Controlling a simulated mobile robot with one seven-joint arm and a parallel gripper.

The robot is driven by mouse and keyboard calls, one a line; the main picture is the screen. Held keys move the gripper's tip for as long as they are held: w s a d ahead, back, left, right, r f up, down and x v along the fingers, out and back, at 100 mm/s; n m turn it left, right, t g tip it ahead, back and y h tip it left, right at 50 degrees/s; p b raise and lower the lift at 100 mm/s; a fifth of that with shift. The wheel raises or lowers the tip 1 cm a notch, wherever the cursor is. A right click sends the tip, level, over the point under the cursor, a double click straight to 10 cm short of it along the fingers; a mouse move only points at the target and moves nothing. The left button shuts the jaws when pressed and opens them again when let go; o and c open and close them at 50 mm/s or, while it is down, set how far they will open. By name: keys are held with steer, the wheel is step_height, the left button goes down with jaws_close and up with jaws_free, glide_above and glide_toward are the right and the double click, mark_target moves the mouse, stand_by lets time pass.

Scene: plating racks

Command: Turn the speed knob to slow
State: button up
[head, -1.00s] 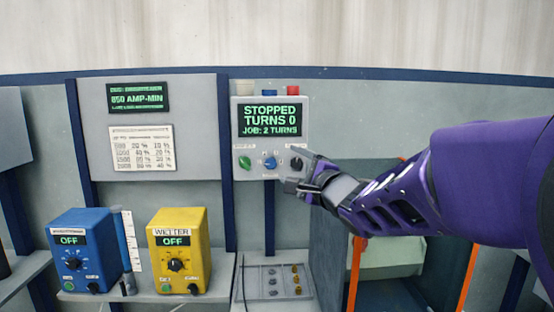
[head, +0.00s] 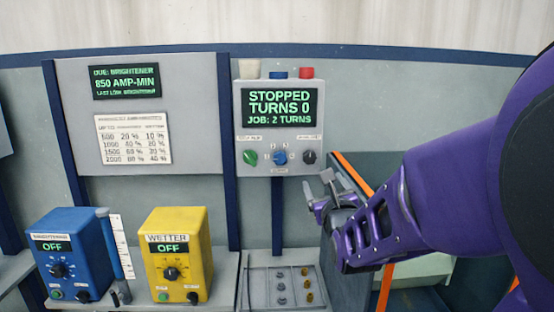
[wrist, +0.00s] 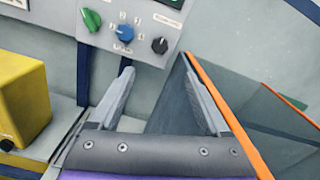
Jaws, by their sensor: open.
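A grey control box (head: 241,130) on the wall has a screen (head: 279,107) reading STOPPED, TURNS 0, JOB: 2 TURNS. Below the screen are a green knob (head: 250,157), a blue knob (head: 280,157) with small marks around it, and a black knob (head: 309,157). Their labels are too small to read, so I cannot tell which is the speed knob. The wrist view also shows the green knob (wrist: 92,20), blue knob (wrist: 125,34) and black knob (wrist: 160,45). My gripper (head: 338,181) is open and empty, below and right of the box, apart from the knobs.
A blue dosing unit (head: 85,238) and a yellow WETTER unit (head: 196,232), both reading OFF, stand on a shelf at lower left. A small panel (head: 262,290) with several switches lies below the box. An orange-edged grey bin (head: 345,163) is close beside my gripper.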

steer(key=b, duration=1)
glide_toward(310, 158)
steer(key=w, duration=0.6)
steer(key=shift+w+a+r, duration=0.1)
steer(key=shift+w, duration=1.1)
jaws_close()
